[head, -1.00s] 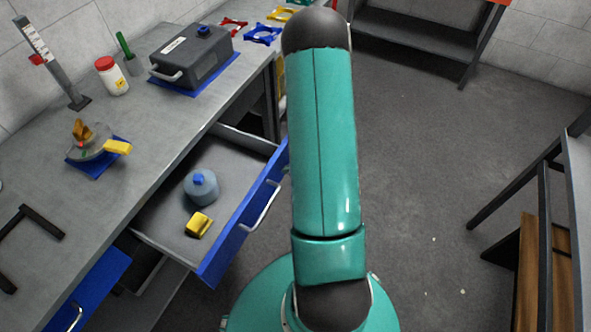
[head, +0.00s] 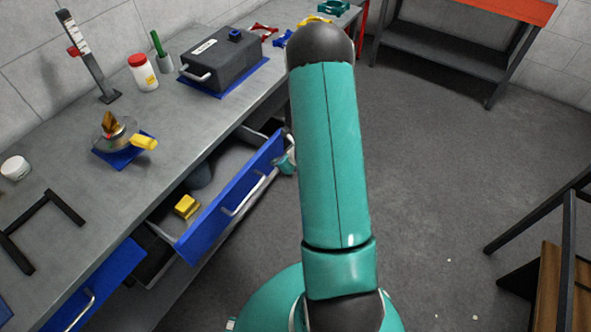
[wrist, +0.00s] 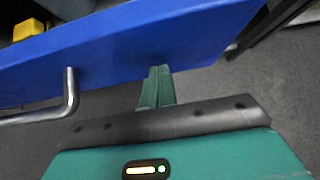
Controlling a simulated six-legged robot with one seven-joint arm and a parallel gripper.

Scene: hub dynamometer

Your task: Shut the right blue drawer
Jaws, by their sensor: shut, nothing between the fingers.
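The right blue drawer (head: 228,198) stands partly open under the bench, with a metal bar handle on its blue front. Actual contact is hard to tell.
Another blue drawer (head: 95,290) is at the lower left. The bench (head: 150,195) carries a dark case (head: 222,62), a white jar with a red lid (head: 143,72) and a black frame (head: 40,230).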

